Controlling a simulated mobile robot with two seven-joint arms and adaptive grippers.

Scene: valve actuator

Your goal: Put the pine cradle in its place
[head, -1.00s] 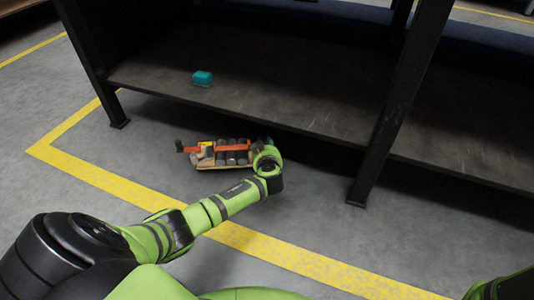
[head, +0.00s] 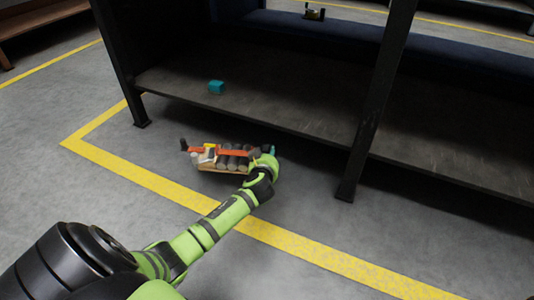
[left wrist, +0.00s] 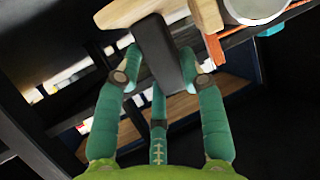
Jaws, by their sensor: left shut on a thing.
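The pine cradle (head: 222,169) is a pale wooden base under a row of dark cylinders, with an orange bar and a dark end piece at its left. In the head view it is held low in front of the dark shelf unit. My left gripper (head: 267,163) is at its right end. In the left wrist view, the teal fingers (left wrist: 162,70) are shut on a dark block (left wrist: 158,48) next to pale wood (left wrist: 207,14), which looks like the cradle's end. Most of the cradle is outside that view. My right gripper is not in view.
The dark shelf unit (head: 290,118) has a low board with a teal block (head: 216,87) on it and the rest of that board's left bay largely bare. Black posts (head: 372,120) bound the bay. A yellow floor line (head: 150,181) runs in front, with clear grey floor around.

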